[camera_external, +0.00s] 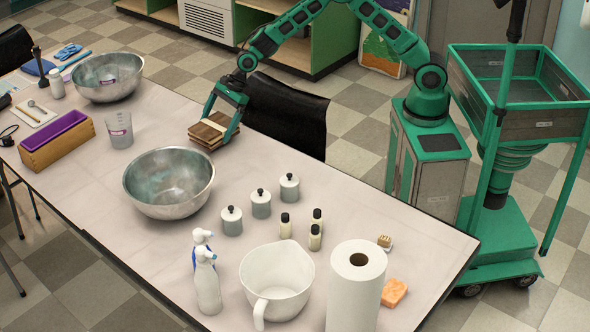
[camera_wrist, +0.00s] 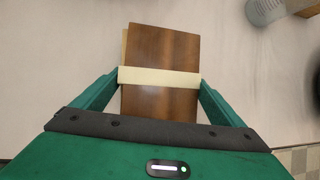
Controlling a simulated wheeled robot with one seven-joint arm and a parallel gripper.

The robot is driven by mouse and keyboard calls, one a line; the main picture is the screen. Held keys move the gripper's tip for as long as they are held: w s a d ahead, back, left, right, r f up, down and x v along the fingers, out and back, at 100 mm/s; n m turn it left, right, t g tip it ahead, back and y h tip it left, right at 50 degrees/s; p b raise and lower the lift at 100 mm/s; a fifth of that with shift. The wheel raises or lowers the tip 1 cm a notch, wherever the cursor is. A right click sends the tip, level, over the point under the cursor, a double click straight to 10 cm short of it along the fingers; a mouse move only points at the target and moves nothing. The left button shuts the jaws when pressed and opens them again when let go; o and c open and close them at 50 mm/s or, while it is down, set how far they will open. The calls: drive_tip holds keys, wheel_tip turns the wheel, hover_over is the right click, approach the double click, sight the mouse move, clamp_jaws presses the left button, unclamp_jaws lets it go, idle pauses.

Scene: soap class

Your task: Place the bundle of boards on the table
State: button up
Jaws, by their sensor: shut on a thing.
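The bundle of boards (camera_external: 210,134) is a small stack of brown wooden boards at the far edge of the table (camera_external: 290,165). In the wrist view the bundle (camera_wrist: 160,103) shows a dark brown top board with a pale band around its middle. My gripper (camera_external: 222,124) is shut on the bundle, with one green finger on each side near the band. The bundle is at or just above the tabletop; I cannot tell if it touches. The boards' underside is hidden.
A metal bowl (camera_external: 168,184) stands in front of the bundle, and a clear measuring cup (camera_external: 119,130) to its left. Several grey lidded jars (camera_external: 261,204) stand nearer the front. A black chair (camera_external: 288,112) is behind the table edge. The tabletop around the bundle is clear.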

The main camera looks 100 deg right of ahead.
drive_tip(key=shift+f, duration=1.25)
drive_tip(key=o, duration=1.2)
drive_tip(key=shift+f, duration=0.15)
